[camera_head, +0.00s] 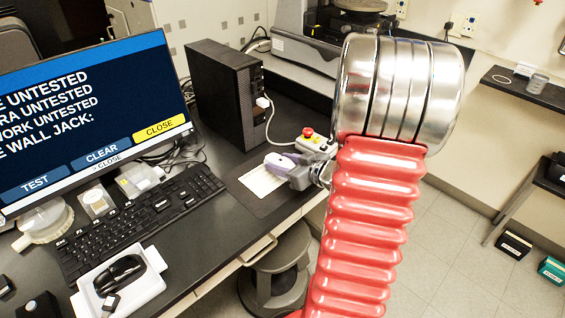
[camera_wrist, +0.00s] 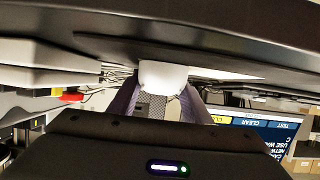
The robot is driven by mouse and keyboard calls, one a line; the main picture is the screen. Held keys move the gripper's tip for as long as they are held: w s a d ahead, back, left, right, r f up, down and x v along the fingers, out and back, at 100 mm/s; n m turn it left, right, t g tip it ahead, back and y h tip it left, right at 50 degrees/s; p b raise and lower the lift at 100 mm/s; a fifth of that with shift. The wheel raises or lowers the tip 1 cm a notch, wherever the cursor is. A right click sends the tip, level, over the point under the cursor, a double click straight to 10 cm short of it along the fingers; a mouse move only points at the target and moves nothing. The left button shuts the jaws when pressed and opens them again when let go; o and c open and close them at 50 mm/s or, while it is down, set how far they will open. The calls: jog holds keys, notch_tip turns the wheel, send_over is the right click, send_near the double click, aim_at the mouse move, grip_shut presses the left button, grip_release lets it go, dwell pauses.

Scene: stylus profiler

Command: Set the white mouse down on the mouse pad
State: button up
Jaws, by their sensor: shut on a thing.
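My gripper (camera_head: 283,164) is shut on the white mouse (camera_wrist: 163,77), which shows between the two purple-grey fingers in the wrist view. In the head view the gripper is over the right part of the dark mouse pad (camera_head: 264,207), and the mouse is hard to tell apart from the fingers. The wrist view is upside down, with the desk at the top. There the mouse is close to the dark pad surface (camera_wrist: 110,47). I cannot tell whether it touches.
A pale sheet (camera_head: 259,182) lies on the pad. A keyboard (camera_head: 140,222) is to the left, a black computer tower (camera_head: 226,90) behind. A control box with a red button (camera_head: 308,134) stands close behind the gripper. A white tray (camera_head: 118,282) holds a black mouse. A stool (camera_head: 277,262) stands below the desk edge.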

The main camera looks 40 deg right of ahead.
jog(key=shift+f, duration=0.1)
jog(key=o, duration=1.1)
jog(key=shift+s+d+r, duration=0.1)
jog(key=shift+s+r, duration=0.25)
jog(key=shift+s, duration=0.15)
jog(key=v, duration=1.1)
jog(key=shift+f, duration=0.1)
